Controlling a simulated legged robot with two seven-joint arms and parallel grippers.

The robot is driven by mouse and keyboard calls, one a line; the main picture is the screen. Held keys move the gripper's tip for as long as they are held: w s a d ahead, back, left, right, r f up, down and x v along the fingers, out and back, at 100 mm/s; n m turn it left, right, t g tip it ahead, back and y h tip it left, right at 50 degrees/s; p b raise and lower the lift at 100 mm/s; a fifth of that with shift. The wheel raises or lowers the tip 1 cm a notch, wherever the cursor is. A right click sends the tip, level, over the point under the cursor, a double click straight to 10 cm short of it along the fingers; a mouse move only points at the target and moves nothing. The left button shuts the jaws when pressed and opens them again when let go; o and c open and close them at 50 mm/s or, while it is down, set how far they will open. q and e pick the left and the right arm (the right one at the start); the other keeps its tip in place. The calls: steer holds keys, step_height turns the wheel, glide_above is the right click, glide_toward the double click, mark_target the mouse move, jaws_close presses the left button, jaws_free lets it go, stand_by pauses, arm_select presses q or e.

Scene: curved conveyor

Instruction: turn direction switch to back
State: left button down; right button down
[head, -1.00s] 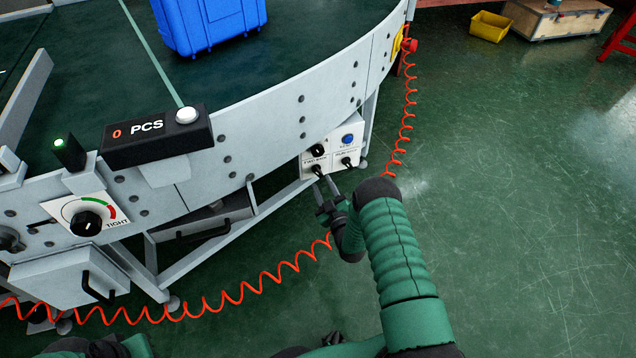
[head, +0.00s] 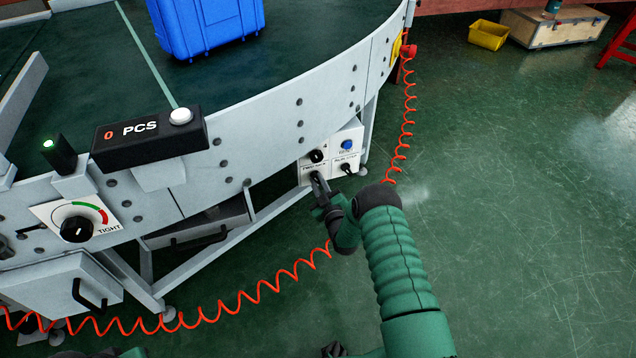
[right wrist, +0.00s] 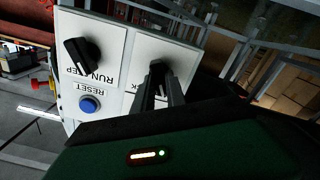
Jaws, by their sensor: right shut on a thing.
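The direction switch (right wrist: 158,69) is a black knob on a white control panel (right wrist: 135,22), with a label partly hidden beside it that ends in "K". My right gripper (right wrist: 160,88) is shut on this knob in the right wrist view. In the head view my right gripper (head: 319,183) reaches the lower left knob of the panel (head: 331,161) and mostly covers it. The knob's exact angle is hard to tell.
A RUN/STEP knob (right wrist: 82,55) and a blue RESET button (right wrist: 89,104) sit close beside the switch. The curved conveyor (head: 270,120) carries a blue crate (head: 208,25). A red coiled cable (head: 240,300) hangs below. Open floor (head: 510,200) lies to the right.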

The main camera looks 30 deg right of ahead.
steer(key=shift+f+m, duration=0.1)
steer(key=shift+m, duration=0.2)
steer(key=m, duration=0.3)
steer(key=m+p, duration=0.1)
steer(key=m, duration=0.3)
steer(key=m+p, duration=0.1)
steer(key=m, duration=0.3)
steer(key=shift+s+d, duration=0.15)
steer(key=shift+d, duration=0.1)
steer(key=shift+f+m, duration=0.1)
steer(key=shift+m, duration=0.2)
steer(key=c, duration=1.4)
jaws_free()
steer(key=shift+o, duration=0.2)
